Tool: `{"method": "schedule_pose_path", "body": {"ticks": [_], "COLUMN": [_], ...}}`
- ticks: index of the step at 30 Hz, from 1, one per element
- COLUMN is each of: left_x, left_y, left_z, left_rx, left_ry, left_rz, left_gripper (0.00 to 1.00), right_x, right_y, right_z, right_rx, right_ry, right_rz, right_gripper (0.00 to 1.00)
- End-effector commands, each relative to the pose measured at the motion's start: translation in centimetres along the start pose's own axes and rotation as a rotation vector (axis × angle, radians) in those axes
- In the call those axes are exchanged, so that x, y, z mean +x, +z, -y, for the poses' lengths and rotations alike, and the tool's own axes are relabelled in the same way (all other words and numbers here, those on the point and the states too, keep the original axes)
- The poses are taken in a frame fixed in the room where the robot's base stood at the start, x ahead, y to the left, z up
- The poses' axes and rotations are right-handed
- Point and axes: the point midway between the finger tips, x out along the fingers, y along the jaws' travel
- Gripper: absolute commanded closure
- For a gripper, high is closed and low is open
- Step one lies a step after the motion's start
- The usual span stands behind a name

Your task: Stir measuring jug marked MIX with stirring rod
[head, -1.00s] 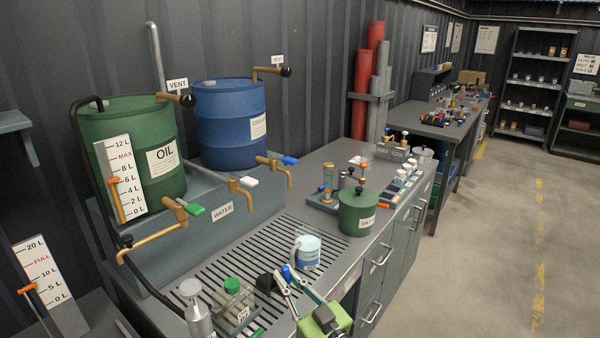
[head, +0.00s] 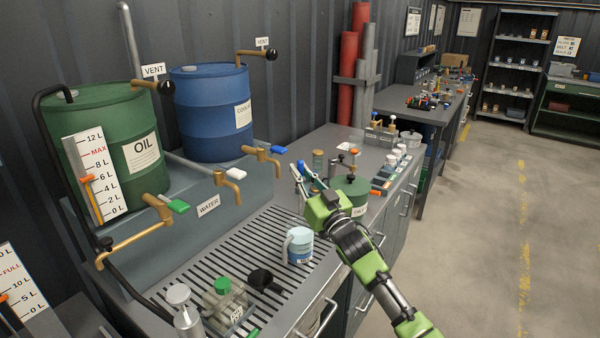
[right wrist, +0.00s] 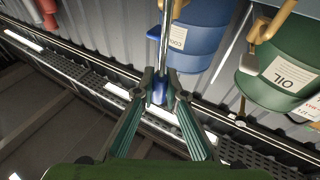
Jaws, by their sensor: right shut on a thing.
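A pale blue and white jug (head: 299,247) with a handle stands upright on the slatted drain grille; its label is too small to read. My right gripper (head: 298,178) is above and beyond the jug, apart from it. In the right wrist view the gripper (right wrist: 160,84) is shut on the blue handle of the stirring rod (right wrist: 164,45). The rod's thin metallic shaft runs away from the fingers toward the top of the picture. In the head view the shaft is hard to make out. My left gripper is not in view.
A green oil drum (head: 110,140) and a blue drum (head: 208,115) with taps stand behind the grille (head: 200,268). A green-capped bottle (head: 225,303), a black item (head: 265,281) and a metal bottle (head: 184,315) stand left of the jug. A green pot (head: 350,192) is beside my gripper.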

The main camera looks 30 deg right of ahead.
Motion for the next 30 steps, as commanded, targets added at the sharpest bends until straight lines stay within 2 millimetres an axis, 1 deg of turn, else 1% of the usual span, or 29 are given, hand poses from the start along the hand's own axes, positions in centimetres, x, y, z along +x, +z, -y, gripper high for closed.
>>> {"method": "schedule_pose_path", "body": {"ticks": [1,12,30], "left_x": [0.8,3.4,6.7], "left_y": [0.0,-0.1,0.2], "left_z": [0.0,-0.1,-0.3], "left_rx": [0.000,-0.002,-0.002], "left_ry": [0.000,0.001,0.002], "left_rz": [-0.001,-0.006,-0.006], "left_gripper": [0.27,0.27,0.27], "right_x": [-0.2,-1.1,-2.4], "right_y": [0.8,3.7,8.3], "right_z": [0.0,0.0,0.0], "right_rx": [0.000,0.001,0.001], "right_ry": [0.000,0.000,0.000], "right_rz": [0.000,0.000,0.000], "right_gripper": [1.00,1.00,1.00]}}
